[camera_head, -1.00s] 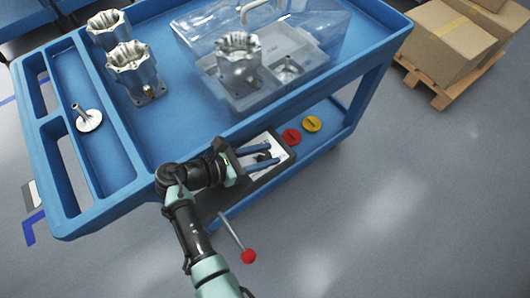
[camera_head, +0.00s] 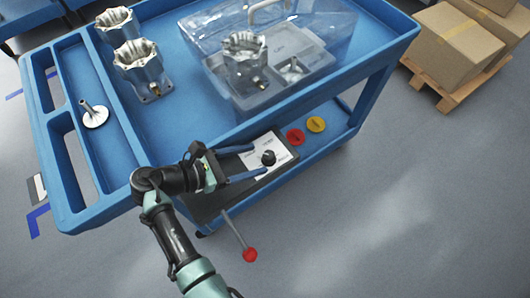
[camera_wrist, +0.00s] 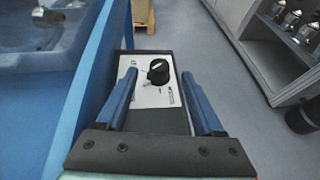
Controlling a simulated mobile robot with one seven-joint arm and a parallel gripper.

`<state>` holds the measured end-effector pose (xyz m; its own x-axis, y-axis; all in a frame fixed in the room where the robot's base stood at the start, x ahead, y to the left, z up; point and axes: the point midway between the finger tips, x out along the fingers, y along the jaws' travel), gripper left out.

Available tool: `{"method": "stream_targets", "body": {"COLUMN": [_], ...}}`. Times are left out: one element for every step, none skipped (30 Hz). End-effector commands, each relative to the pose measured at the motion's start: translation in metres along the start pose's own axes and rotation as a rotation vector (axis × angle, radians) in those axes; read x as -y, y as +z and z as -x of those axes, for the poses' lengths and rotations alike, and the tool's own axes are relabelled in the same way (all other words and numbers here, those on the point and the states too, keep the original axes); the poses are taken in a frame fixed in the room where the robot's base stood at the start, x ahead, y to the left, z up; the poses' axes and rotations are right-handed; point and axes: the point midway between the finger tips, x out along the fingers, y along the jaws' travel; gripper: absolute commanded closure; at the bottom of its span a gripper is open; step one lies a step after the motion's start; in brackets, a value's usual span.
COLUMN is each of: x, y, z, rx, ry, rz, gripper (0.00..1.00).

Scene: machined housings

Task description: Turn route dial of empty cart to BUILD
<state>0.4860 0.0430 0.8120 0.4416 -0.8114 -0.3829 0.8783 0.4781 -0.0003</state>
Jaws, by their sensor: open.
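The route dial (camera_head: 268,157) is a black knob on a white label plate (camera_head: 254,165), set in a dark panel on the near side of a blue cart (camera_head: 200,141). My gripper (camera_head: 259,159) is open, its two blue fingers pointing at the dial, with the tips just short of it. In the wrist view the dial (camera_wrist: 158,71) shows between and beyond the fingertips of my gripper (camera_wrist: 160,76), apart from both. The plate's lettering is too small to read, so I cannot tell the dial's setting. This cart carries metal housings.
Two housings (camera_head: 140,68) stand on the cart top; another (camera_head: 244,62) sits under a clear cover (camera_head: 330,35). A lever with a red knob (camera_head: 250,255) sticks out below the panel. Red (camera_head: 296,137) and yellow (camera_head: 316,124) discs lie right of it.

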Motion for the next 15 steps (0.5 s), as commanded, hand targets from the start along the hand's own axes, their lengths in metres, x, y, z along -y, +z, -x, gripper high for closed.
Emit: {"method": "stream_targets", "body": {"x": [-0.002, -0.001, -0.001, -0.002, -0.001, -0.001, -0.001, -0.001, -0.001, -0.001, -0.001, -0.001, 0.0, 0.0, 0.0], "y": [0.001, 0.001, 0.001, 0.001, 0.001, 0.001, 0.001, 0.0, 0.0, 0.0, 0.0, 0.0, 0.0, 0.0, 0.0], "z": [0.014, 0.021, 0.029, 0.035, 0.041, 0.048, 0.053, 0.057, 0.062, 0.065, 0.068, 0.071, 0.072, 0.073, 0.074], "rx": [-0.001, -0.001, -0.001, -0.001, 0.0, 0.0, 0.0, -0.001, -0.001, -0.001, -0.001, -0.001, -0.001, -0.001, -0.001], "ry": [0.006, 0.005, 0.004, 0.005, 0.004, 0.004, 0.003, 0.003, 0.002, 0.002, 0.002, 0.001, 0.0, 0.0, 0.0], "rz": [-0.001, 0.0, 0.0, -0.001, -0.001, -0.001, -0.001, -0.001, -0.002, -0.002, -0.002, -0.001, -0.001, -0.001, -0.001], "gripper": [0.31, 0.31, 0.31, 0.31, 0.31, 0.31, 0.31, 0.31, 0.31, 0.31, 0.31, 0.31, 0.31, 0.31, 0.31]}}
